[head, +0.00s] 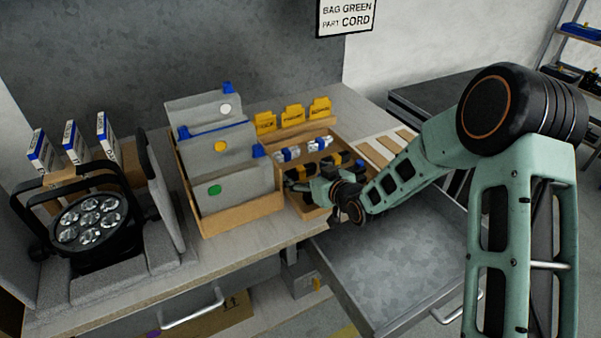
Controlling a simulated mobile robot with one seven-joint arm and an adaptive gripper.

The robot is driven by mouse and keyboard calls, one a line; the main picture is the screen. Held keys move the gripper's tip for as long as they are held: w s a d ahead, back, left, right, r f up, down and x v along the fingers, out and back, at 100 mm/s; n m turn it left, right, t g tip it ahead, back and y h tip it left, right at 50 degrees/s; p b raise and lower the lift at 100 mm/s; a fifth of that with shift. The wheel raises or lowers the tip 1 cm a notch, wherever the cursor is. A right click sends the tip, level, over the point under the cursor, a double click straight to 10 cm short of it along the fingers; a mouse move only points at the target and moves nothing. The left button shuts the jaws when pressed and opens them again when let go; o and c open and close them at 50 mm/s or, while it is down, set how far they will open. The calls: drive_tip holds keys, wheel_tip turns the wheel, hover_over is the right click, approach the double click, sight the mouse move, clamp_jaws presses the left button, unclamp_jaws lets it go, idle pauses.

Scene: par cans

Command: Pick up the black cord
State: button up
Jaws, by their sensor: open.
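A shallow wooden tray (308,212) on the bench holds several small bundles. White bundles with blue parts (288,154) lie in its back row. Dark bundles with yellow or blue parts (334,160) lie in the row in front; these look like black cords, but they are too small to tell apart. My gripper (291,184) is low over the tray's front left part, beside the grey bags. It is open, and I see nothing held in it. My gripper and wrist hide part of the tray's front and whatever lies under them.
Grey bags with coloured discs (221,147) stand in a cardboard box (240,216) left of the tray. A black par can (90,225) sits in grey foam at left. Yellow tags (293,116) stand behind the tray. An open, empty drawer (395,262) juts out below my arm.

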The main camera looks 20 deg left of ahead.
drive_tip(key=shift+w+a, duration=0.15)
drive_tip(key=c, duration=0.9)
drive_tip(key=shift+r, duration=0.1)
